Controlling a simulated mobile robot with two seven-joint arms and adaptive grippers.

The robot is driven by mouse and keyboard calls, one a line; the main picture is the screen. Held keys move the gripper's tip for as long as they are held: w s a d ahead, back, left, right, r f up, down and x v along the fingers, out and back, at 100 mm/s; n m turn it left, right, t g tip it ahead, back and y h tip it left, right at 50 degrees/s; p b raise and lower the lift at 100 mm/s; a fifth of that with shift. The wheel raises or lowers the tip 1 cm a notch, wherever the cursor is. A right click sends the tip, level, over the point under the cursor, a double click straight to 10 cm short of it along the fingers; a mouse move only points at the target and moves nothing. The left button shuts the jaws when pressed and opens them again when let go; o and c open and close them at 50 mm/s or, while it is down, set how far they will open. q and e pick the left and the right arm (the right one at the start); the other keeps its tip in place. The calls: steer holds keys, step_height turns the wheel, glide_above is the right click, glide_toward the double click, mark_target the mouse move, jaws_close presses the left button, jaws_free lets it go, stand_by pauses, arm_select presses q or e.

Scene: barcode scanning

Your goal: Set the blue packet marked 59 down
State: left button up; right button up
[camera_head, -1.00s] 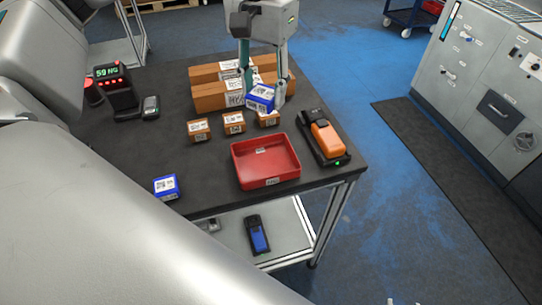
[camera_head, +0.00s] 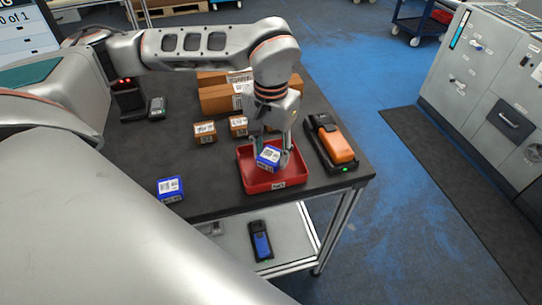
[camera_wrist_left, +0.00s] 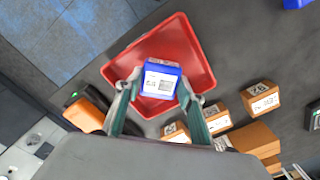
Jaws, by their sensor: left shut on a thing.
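My left gripper (camera_head: 271,149) is shut on a blue packet (camera_head: 267,158) with a white printed label. It holds the packet over the red tray (camera_head: 302,176); I cannot tell for sure whether the packet touches the tray floor. In the left wrist view the packet (camera_wrist_left: 160,80) sits between the two fingertips, inside the outline of the red tray (camera_wrist_left: 195,62). Its label print is too small to read surely. A second blue packet (camera_head: 170,188) lies on the dark table, left of the tray. My right gripper is not in view.
Small brown boxes (camera_head: 205,132) (camera_head: 238,126) stand behind the tray, with larger brown boxes (camera_head: 215,100) farther back. An orange and black device (camera_head: 335,146) lies right of the tray, near the table edge. The table between the second blue packet and the tray is clear.

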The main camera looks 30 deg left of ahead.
mark_target(271, 155)
arm_select(q)
steer(key=shift+f, duration=0.85)
steer(key=shift+f, duration=0.2)
steer(key=o, duration=1.2)
step_height(271, 155, up, 12)
steer(key=shift+r+p, duration=0.2)
steer(key=shift+p, duration=0.2)
